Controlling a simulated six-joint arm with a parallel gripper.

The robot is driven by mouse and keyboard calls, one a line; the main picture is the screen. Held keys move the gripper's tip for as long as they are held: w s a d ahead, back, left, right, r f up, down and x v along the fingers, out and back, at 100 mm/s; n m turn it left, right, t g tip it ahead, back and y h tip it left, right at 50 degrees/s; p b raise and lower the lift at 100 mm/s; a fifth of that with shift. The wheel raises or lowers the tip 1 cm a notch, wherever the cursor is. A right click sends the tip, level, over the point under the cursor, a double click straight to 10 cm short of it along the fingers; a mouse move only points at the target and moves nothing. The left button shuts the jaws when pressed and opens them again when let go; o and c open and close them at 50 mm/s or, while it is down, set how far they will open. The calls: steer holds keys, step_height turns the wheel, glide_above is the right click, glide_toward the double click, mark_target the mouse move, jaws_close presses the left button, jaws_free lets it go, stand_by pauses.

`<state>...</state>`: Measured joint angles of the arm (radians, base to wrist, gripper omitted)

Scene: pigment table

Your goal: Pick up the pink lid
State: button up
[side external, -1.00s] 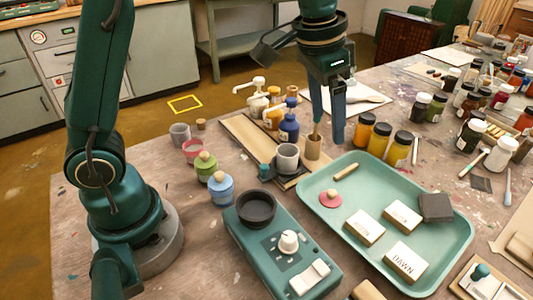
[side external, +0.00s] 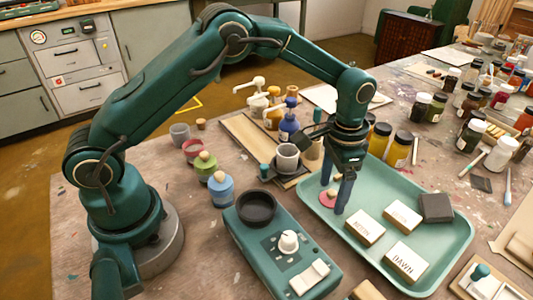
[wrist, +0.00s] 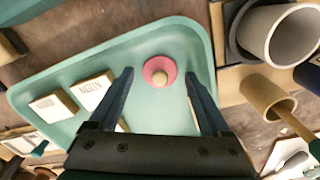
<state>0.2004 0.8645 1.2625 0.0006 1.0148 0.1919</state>
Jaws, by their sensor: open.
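The pink lid (side external: 328,198) lies flat in the left part of the green tray (side external: 455,250), its round wooden knob facing up. My gripper (side external: 333,195) is open and points down over the tray, partly covering the lid in the side view. In the wrist view the pink lid (wrist: 151,66) shows whole, between and a little beyond the tips of the two open fingers (wrist: 158,72). I cannot tell the exact height of the fingertips above the tray. Nothing is between the fingers' grip.
White labelled blocks (side external: 407,262) and a dark grey block (side external: 435,208) lie in the tray to the right. A grey cup (side external: 287,157) stands just left of the tray's back corner. Lidded blue (side external: 221,190) and green (side external: 205,165) pots and a pink bowl (side external: 193,149) stand further left.

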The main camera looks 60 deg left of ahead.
steer(key=shift+c, duration=0.4)
jaws_close()
steer(key=shift+f, duration=0.1)
